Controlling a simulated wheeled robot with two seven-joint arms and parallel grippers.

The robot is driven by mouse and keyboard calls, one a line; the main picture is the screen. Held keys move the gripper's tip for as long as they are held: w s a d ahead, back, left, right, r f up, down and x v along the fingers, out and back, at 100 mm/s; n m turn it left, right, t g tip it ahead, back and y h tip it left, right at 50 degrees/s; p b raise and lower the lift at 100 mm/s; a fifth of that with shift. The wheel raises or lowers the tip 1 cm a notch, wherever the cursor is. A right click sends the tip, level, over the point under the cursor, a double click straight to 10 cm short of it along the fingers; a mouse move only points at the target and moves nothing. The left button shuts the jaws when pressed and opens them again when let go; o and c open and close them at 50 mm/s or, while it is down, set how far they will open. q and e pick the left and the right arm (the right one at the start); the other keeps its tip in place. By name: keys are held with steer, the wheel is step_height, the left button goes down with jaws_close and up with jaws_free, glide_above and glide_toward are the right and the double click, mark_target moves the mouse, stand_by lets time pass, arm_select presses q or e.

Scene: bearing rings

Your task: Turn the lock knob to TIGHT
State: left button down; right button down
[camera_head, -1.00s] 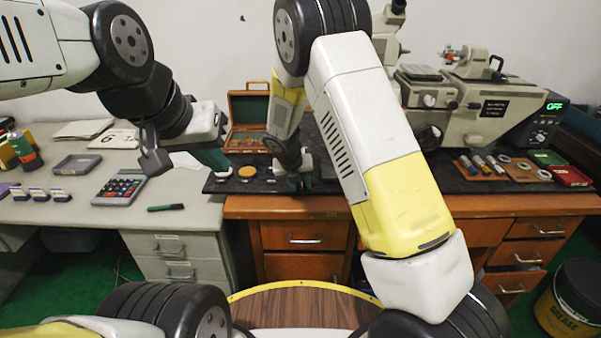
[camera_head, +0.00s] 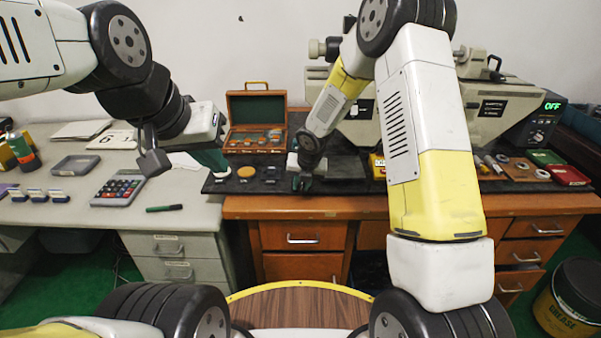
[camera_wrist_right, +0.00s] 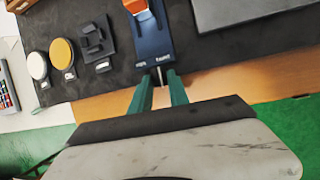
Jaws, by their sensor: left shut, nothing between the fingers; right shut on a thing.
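A dark blue fixture (camera_wrist_right: 154,45) with an orange part (camera_wrist_right: 137,6) lies ahead of my right gripper in the right wrist view. White lettering runs along its near end, too small to read surely. My right gripper (camera_wrist_right: 160,76) has its green fingers at that end, closed on a small grey piece that looks like the lock knob; the fingers partly hide it and its setting cannot be read. In the head view my right gripper (camera_head: 302,183) is low at the mat's front part. My left gripper (camera_head: 216,163) is shut and empty, left of the wooden case.
A white disc (camera_wrist_right: 37,65), a yellow disc (camera_wrist_right: 62,53) and a dark stepped block (camera_wrist_right: 96,42) lie left of the fixture. A grey plate (camera_wrist_right: 240,10) lies right. An open wooden case (camera_head: 256,110) stands behind; a calculator (camera_head: 118,190) lies on the left desk.

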steer(key=shift+s+d+f+y, duration=0.1)
steer(key=shift+d+f+y, duration=0.1)
steer(key=shift+y, duration=0.5)
steer(key=c, duration=1.3)
jaws_free()
steer(key=shift+r, duration=0.1)
steer(key=shift+o, duration=0.2)
steer(key=shift+d+r, duration=0.1)
steer(key=shift+r, duration=0.25)
steer(key=v, duration=0.7)
steer(key=shift+s, duration=0.1)
